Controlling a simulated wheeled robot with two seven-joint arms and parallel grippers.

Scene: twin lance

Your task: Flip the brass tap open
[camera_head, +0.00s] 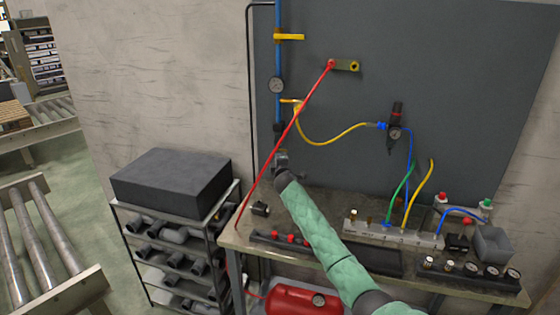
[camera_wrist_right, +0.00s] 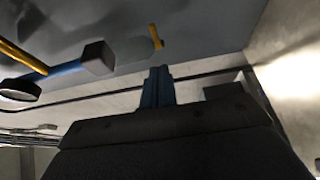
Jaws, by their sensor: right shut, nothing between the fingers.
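A blue pipe (camera_head: 278,55) runs down the grey wall panel. An upper yellow lever (camera_head: 290,37) and a lower yellow lever (camera_head: 290,101) both stick out sideways to the right from it. A brass-coloured fitting (camera_head: 354,66) sits on the panel at the end of a red hose; I cannot tell for sure which piece is the tap. My right gripper (camera_head: 281,158) is below the lower lever and the pipe's dark end, apart from both. In the wrist view my right gripper (camera_wrist_right: 157,85) is shut and empty, with a yellow piece (camera_wrist_right: 155,37) beyond its tips. My left gripper is out of view.
A round gauge (camera_head: 277,85) sits on the pipe between the levers. The red hose (camera_head: 285,140) slants down close to my right gripper. A yellow hose (camera_head: 330,142) leads to a regulator (camera_head: 395,125). The bench (camera_head: 330,210) holds a manifold (camera_head: 395,233) and small parts.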

